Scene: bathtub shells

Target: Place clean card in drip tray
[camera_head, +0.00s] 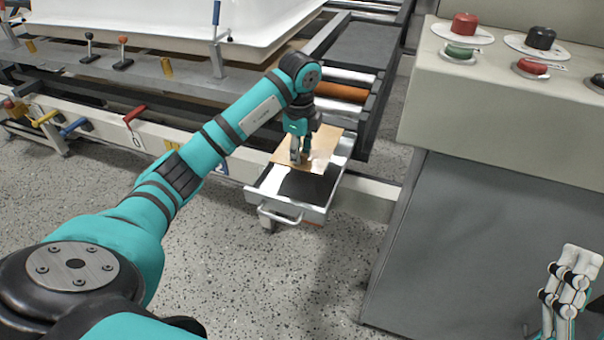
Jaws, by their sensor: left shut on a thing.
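The card is a flat tan sheet (322,148) over the back part of the drip tray. The drip tray (318,213) is a pulled-out metal drawer with a front handle and a dark inside. My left gripper (298,160) points down over the tray and is shut on the card. The gripper hides part of the card. I cannot tell whether the card touches the tray bottom. My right gripper (565,290) shows only in part at the lower right corner, away from the tray, and its jaw opening is unclear.
A grey control cabinet (500,120) with red, black and green knobs stands at the right. A white tub shell (170,20) lies on the frame behind. Coloured levers line the frame at the left. The speckled floor in front of the tray is clear.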

